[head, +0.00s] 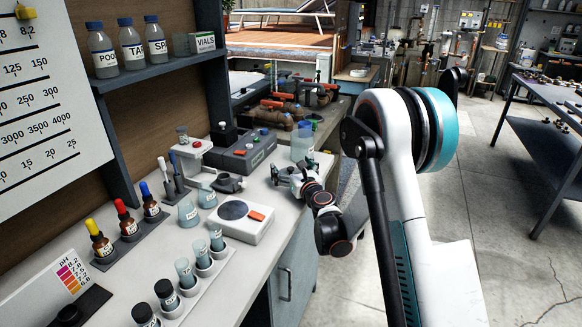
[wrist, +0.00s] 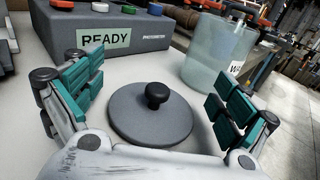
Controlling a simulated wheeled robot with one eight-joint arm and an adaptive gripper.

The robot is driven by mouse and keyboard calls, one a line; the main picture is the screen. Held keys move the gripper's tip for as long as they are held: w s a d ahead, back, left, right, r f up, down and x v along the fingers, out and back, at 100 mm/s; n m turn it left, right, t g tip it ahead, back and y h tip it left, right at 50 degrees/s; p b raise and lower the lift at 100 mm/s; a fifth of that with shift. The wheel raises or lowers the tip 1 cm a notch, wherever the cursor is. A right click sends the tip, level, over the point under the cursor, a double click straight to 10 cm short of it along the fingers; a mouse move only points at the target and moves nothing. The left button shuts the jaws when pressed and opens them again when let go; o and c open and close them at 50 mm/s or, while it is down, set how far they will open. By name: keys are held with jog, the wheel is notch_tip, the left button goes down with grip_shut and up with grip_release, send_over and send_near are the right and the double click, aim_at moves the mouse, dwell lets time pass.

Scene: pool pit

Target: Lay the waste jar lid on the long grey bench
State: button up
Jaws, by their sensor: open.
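The waste jar lid (wrist: 132,120) is a dark grey disc with a black knob, lying flat on the pale worktop in the wrist view. My gripper (wrist: 160,96) is open and empty, with its teal-padded fingers spread on either side of the lid. In the head view my gripper (head: 286,177) is low over the right part of the worktop; I cannot make out the lid there. The waste jar (wrist: 218,52), translucent and apparently open on top, stands just behind the lid; it also shows in the head view (head: 302,146). Which surface is the long grey bench is not certain.
A grey photometer box (wrist: 120,28) marked READY stands behind the lid. The pale worktop (head: 215,282) holds a scale (head: 250,226), vials and dropper bottles. A grey bench with pipe fittings (head: 343,108) lies beyond. A dark table (head: 545,138) stands right, across open floor.

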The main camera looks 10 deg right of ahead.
jog(key=shift+s+f, duration=0.2)
jog(key=shift+f, duration=0.2)
